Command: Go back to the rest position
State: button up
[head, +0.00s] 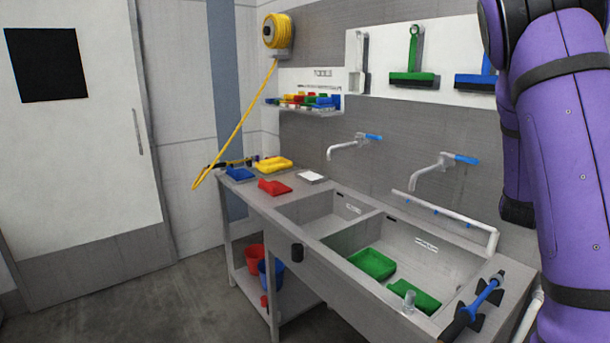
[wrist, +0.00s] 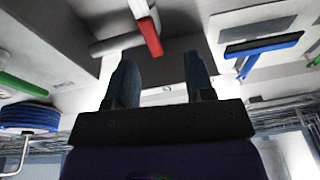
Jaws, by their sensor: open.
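My gripper (wrist: 158,70) shows in the wrist view. Its two dark fingers stand apart with nothing between them, so it is open and empty. My purple arm fills the right side of the head view, but the gripper itself is out of that view. Beyond the fingers in the wrist view are a white bar with a red end (wrist: 150,38) and a blue squeegee (wrist: 264,44). Neither seems to be held by the fingers.
In the head view a steel double sink (head: 335,238) holds green trays (head: 373,263). Two wall taps (head: 442,165) and a white pipe (head: 445,220) stand above it. A blue-handled tool (head: 482,297) lies at the front right corner. Floor (head: 150,305) at left is clear.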

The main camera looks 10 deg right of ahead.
jog(key=s+a+r+n+y, duration=0.1)
jog(key=s+a+n+y, duration=0.15)
jog(key=a+y, duration=0.75)
jog(key=s+a+r+n+y, duration=0.1)
jog(key=a+n+y, duration=0.3)
jog(key=a, duration=1.1)
jog(key=s+a+r+n+g+y, duration=0.1)
jog(key=s+a+n+g, duration=0.1)
jog(key=s+a, duration=0.4)
jog(key=s+a+n+g+y, duration=0.2)
jog(key=s+a, duration=0.5)
jog(key=s, duration=0.8)
jog(key=shift+s+a+r+n+g+y, duration=0.25)
jog(key=shift+r+n+g, duration=0.2)
jog(key=shift+n, duration=0.6)
jog(key=shift+w, duration=0.1)
